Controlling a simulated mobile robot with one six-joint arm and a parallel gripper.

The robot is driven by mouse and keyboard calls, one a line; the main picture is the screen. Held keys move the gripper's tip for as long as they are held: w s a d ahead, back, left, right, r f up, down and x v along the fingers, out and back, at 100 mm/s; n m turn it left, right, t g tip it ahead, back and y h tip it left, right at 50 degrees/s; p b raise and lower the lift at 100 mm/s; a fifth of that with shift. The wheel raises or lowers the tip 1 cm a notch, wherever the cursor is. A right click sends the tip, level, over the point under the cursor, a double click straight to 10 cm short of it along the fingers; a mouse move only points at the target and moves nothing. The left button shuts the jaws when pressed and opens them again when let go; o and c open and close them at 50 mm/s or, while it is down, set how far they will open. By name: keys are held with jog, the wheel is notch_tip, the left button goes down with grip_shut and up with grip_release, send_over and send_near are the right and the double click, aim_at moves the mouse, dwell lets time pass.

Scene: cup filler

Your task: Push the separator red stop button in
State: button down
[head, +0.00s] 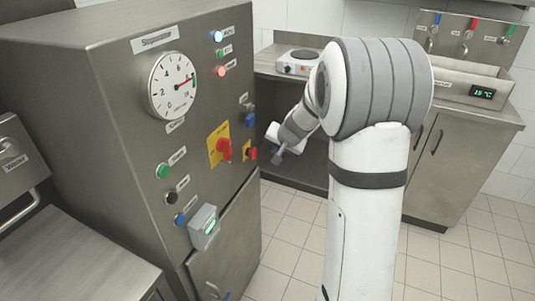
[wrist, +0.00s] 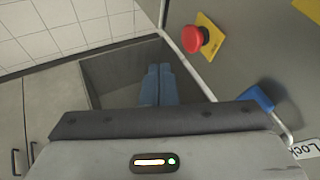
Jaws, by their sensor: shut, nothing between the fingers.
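The separator (head: 110,130) is a grey metal cabinet at left in the head view, with a round dial. Its red stop button (head: 252,154) is a round knob on a small yellow plate near the cabinet's right edge. In the wrist view the red button (wrist: 193,39) stands out from its yellow plate (wrist: 211,36), above and to the right of the fingertips. My gripper (head: 277,158) is just right of the button in the head view. In the wrist view my gripper (wrist: 158,70) has its fingers together and empty, apart from the button.
A red rotary switch (head: 222,149) on a larger yellow plate is left of the button. A blue knob (wrist: 256,98) is on the panel below the button in the wrist view. A counter with a hot plate (head: 297,62) stands behind. Floor tiles are clear.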

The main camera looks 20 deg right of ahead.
jog(key=v, duration=0.3)
jog(key=shift+s+r, duration=0.2)
jog(key=shift+r, duration=0.05)
jog(key=s+a+r+n+g+p, duration=0.1)
jog(key=s+a+r+n, duration=0.2)
jog(key=s, duration=0.5)
jog(key=s+a+r+n+g+p, duration=0.1)
jog(key=s+a+r, duration=0.25)
jog(key=s, duration=0.45)
jog(key=s+n+g+h+p, duration=0.1)
jog(key=s+n+g, duration=0.1)
jog(key=s, duration=1.3)
jog(key=shift+a+n+g+h+p, duration=0.2)
jog(key=shift+n+g+h+p, duration=0.1)
jog(key=shift+n, duration=0.1)
jog(key=shift+w+a, duration=0.1)
